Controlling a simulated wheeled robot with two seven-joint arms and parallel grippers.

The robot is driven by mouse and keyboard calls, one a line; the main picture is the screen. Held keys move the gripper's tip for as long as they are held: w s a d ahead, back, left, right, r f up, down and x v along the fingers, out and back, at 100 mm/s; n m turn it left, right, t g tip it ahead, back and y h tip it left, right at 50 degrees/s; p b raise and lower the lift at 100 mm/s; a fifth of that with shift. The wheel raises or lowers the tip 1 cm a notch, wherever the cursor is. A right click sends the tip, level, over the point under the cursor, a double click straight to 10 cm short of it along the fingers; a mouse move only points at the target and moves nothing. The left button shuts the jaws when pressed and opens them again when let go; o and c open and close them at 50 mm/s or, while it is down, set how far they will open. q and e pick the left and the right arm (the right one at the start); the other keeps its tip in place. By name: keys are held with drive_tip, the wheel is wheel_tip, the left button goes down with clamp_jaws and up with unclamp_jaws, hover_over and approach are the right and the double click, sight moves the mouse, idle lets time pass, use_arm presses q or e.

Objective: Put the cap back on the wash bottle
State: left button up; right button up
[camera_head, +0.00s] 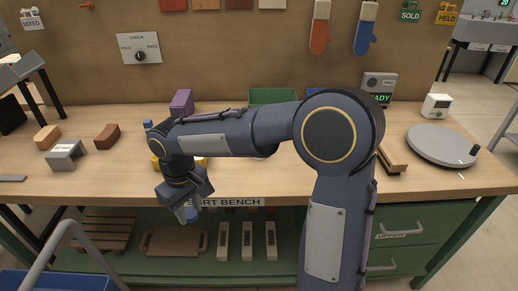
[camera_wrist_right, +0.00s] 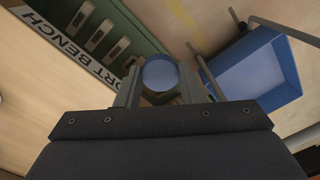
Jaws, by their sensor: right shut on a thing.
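My right gripper (camera_head: 190,211) hangs in front of the bench's front edge, at the left of the label strip, pointing down. It is shut on a round blue cap (camera_wrist_right: 160,72), which sits between the two fingers in the right wrist view. In the head view a bit of the blue cap (camera_head: 193,214) shows at the fingertips. I cannot make out the wash bottle for certain; my right arm covers the middle of the bench. A small blue piece (camera_head: 148,124) shows just left of the arm. My left gripper is not in view.
The wooden bench top (camera_head: 85,180) holds a grey hollow block (camera_head: 66,154), brown blocks (camera_head: 107,136), a purple block (camera_head: 181,102), a green bin (camera_head: 272,96) and a round grey turntable (camera_head: 442,145). The front left bench top is fairly clear.

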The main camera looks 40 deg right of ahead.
drive_tip(key=w+d+f+m, duration=0.1)
drive_tip(key=w+d+f, duration=0.1)
drive_tip(key=f, duration=0.3)
drive_tip(key=w+d+f+m, duration=0.2)
drive_tip(key=w+f, duration=0.1)
drive_tip(key=f, duration=0.3)
drive_tip(key=shift+d+f, duration=0.15)
drive_tip(key=shift+f, duration=0.05)
